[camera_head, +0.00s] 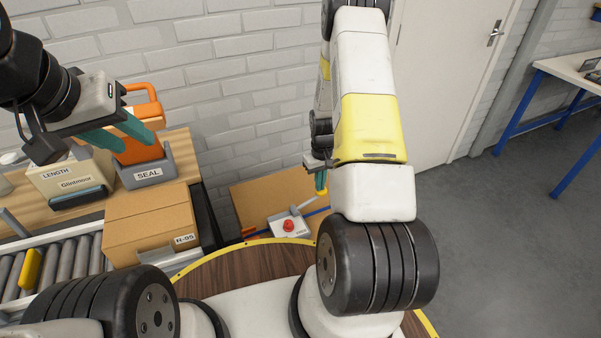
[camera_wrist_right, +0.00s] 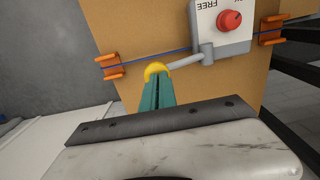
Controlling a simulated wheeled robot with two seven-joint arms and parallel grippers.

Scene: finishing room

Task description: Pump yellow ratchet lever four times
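The ratchet lever is a grey arm (camera_wrist_right: 190,59) with a round yellow knob (camera_wrist_right: 155,70), on a light grey box (camera_wrist_right: 222,40) marked FREE with a red button (camera_wrist_right: 229,20). In the head view the box (camera_head: 290,226) is low on a brown panel, and the yellow knob (camera_head: 320,183) is right of it. My right gripper (camera_wrist_right: 158,82) has its teal fingers together, tips at the knob and partly covering it; contact is hard to tell. In the head view my right arm hides most of that gripper.
A cardboard carton (camera_head: 150,225) sits on the roller conveyor (camera_head: 65,262) at left. An orange tool (camera_head: 140,148) stands in the grey SEAL holder (camera_head: 150,172), close to my left gripper. A blue strap (camera_wrist_right: 180,50) runs through orange brackets (camera_wrist_right: 110,64) on the panel. Floor at right is clear.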

